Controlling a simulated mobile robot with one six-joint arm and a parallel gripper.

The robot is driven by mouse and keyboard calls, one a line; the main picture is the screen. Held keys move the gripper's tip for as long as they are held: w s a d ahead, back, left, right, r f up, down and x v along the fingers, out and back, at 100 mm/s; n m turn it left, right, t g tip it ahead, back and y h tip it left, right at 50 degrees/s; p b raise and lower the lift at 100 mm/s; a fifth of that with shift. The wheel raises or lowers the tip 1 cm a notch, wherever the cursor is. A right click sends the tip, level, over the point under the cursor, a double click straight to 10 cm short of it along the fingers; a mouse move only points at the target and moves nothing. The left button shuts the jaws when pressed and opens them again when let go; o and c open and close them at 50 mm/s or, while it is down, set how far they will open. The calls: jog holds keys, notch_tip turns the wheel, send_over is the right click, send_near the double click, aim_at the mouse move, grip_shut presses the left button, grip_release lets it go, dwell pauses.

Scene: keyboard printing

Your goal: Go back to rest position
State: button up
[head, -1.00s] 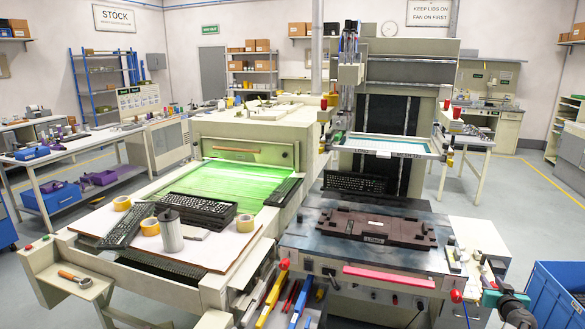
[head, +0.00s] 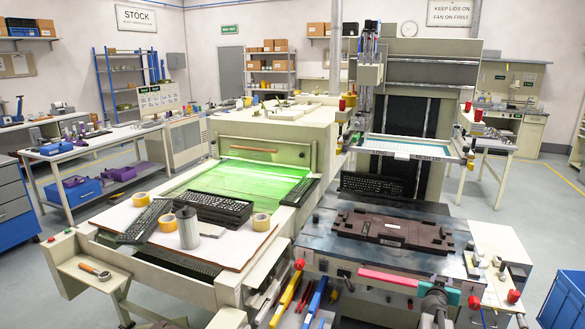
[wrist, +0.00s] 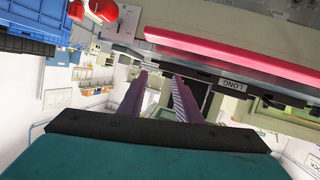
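My gripper (wrist: 160,77) shows in the wrist view with its two purple fingers apart and nothing between them. In the head view, my arm's end with a teal band is low at the right, at the front edge of the printing table (head: 300,240); its fingers cannot be made out there. The red-pink bar (head: 388,277) on the table's front lies just left of it. This bar also crosses the top right of the wrist view (wrist: 230,58).
A dark brown keyboard fixture (head: 395,230) lies on the printing table. A framed screen (head: 410,148) is above and behind it. Keyboards (head: 215,208), tape rolls and a metal can (head: 187,228) are on the left bench. A blue bin (head: 565,300) stands at the lower right.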

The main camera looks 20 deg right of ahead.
jog(key=w+a+f+n+g+y, duration=0.15)
jog(key=a+f, duration=0.25)
jog(key=a, duration=0.6)
jog(key=a+f+g+y, duration=0.15)
jog(key=a+f, duration=0.25)
jog(key=a, duration=0.5)
jog(key=a+f+n+g+y, duration=0.15)
jog(key=a+f, duration=0.35)
jog(key=a, duration=0.5)
jog(key=s+a+f+n+g+y, duration=0.2)
jog(key=s+a, duration=0.2)
jog(key=a, duration=0.6)
jog(key=s+a+f+n+g+y, duration=0.1)
jog(key=s+a+f+n+y, duration=0.15)
jog(key=a, duration=0.65)
jog(key=s+a+f+n+g+y, duration=0.15)
jog(key=s+a, duration=0.35)
jog(key=a, duration=0.5)
jog(key=s+f+g+b, duration=0.3)
jog(key=s+f+g, duration=0.3)
jog(key=s+f, duration=1.5)
jog(key=s, duration=0.4)
jog(key=shift+d, duration=0.4)
jog(key=shift+y, duration=0.25)
